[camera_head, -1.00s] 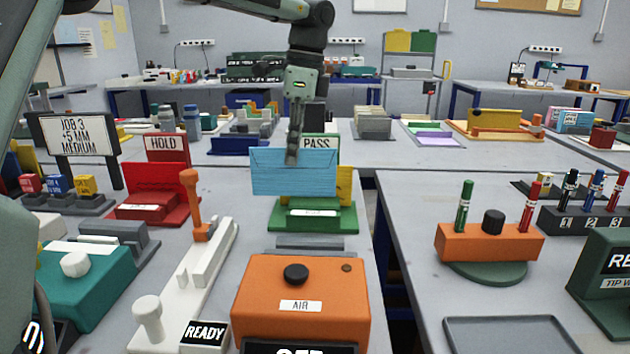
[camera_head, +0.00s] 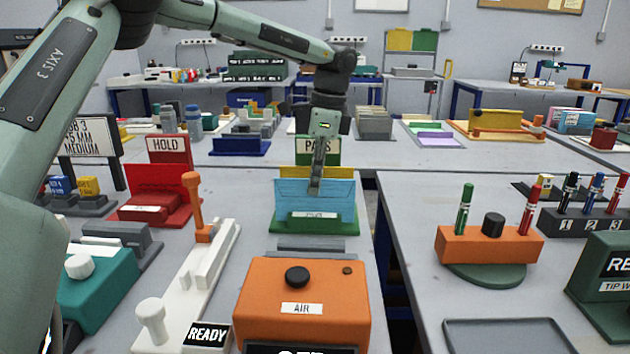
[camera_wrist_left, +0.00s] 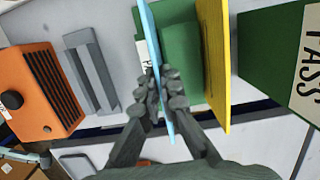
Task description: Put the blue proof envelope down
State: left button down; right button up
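The blue proof envelope (camera_head: 300,199) stands upright in the green PASS holder (camera_head: 345,222), in front of a yellow panel (camera_head: 345,173). My left gripper (camera_head: 316,188) is at the envelope's upper edge. In the left wrist view the gripper's fingers (camera_wrist_left: 163,100) lie on both sides of the thin blue envelope (camera_wrist_left: 153,45) and close on it. The yellow panel also shows there (camera_wrist_left: 213,60), apart from the envelope. Whether the envelope's lower edge touches the holder's floor is hidden. My right gripper is not in view.
The green PASS sign (camera_head: 317,149) rises behind the holder. An orange AIR box (camera_head: 303,310) stands in front, a red HOLD holder (camera_head: 160,190) to the left. A white lever device (camera_head: 187,285) lies front left. The table's right edge is close by.

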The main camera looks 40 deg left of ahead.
pick_arm(q)
jog(key=shift+f, duration=0.1)
jog(key=c, duration=2)
grip_release()
jog(key=shift+c, duration=0.2)
jog(key=shift+o, duration=1.6)
jog(key=r, duration=0.6)
jog(key=shift+w+d+r, duration=0.3)
jog(key=shift+d+r, duration=0.05)
jog(key=shift+d, duration=0.05)
jog(key=shift+w+d+r+p, duration=0.1)
jog(key=shift+d+r+p, duration=0.2)
jog(key=shift+r, duration=1.1)
jog(key=shift+w+d+r+p, duration=0.1)
jog(key=shift+r+p, duration=0.3)
jog(key=shift+r, duration=0.95)
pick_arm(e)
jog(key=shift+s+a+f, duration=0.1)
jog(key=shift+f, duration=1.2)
